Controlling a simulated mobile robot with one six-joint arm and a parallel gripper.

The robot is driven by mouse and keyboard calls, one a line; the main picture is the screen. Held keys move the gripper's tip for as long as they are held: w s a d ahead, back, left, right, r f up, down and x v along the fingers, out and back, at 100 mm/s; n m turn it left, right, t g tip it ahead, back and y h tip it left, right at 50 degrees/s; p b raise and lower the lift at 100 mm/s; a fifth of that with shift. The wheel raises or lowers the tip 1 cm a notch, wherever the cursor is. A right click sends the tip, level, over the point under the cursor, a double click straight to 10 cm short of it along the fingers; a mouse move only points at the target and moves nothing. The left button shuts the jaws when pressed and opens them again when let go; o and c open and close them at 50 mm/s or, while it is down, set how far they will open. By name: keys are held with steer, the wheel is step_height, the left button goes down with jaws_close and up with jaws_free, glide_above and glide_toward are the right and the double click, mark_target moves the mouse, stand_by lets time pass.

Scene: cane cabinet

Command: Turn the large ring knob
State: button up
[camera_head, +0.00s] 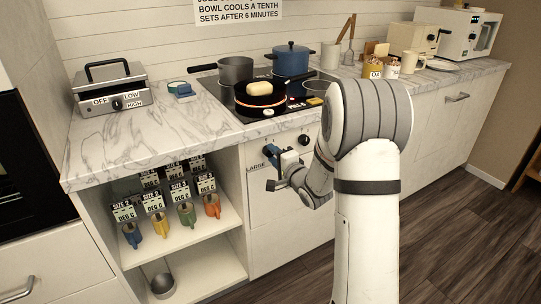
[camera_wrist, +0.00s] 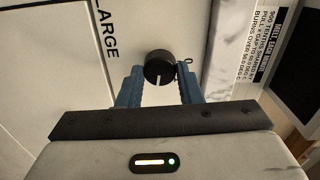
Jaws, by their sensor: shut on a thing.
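The black round large ring knob (camera_wrist: 160,66) shows in the wrist view on the pale cabinet front, beside the word LARGE. A white line on it points toward the lower edge of that picture. My gripper (camera_wrist: 161,78) has its blue fingers on both sides of the knob and is shut on it. In the head view my gripper (camera_head: 271,152) is at the cabinet front beside the LARGE label (camera_head: 256,167), and it mostly hides the knob. A second dark knob (camera_head: 304,140) is to the right. On the hob (camera_head: 233,108), a dark pan (camera_head: 262,103) with a yellowish block sits over a red glowing ring.
A grey pot (camera_head: 235,71) and a blue lidded pot (camera_head: 291,58) stand at the back of the hob. Several colored mugs stand on the open shelf (camera_head: 190,239) at lower left. A press-like appliance (camera_head: 110,86) is on the left counter. The floor at right is clear.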

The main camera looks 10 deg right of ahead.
steer(key=shift+s+a+f, duration=0.1)
steer(key=shift+f, duration=0.1)
steer(key=o, duration=0.9)
steer(key=shift+r, duration=0.1)
steer(key=shift+o, duration=0.3)
steer(key=v, duration=0.7)
steer(key=shift+s+d+p, duration=0.25)
steer(key=shift+s+p, duration=0.05)
steer(key=shift+p, duration=0.15)
steer(key=shift+r, duration=0.1)
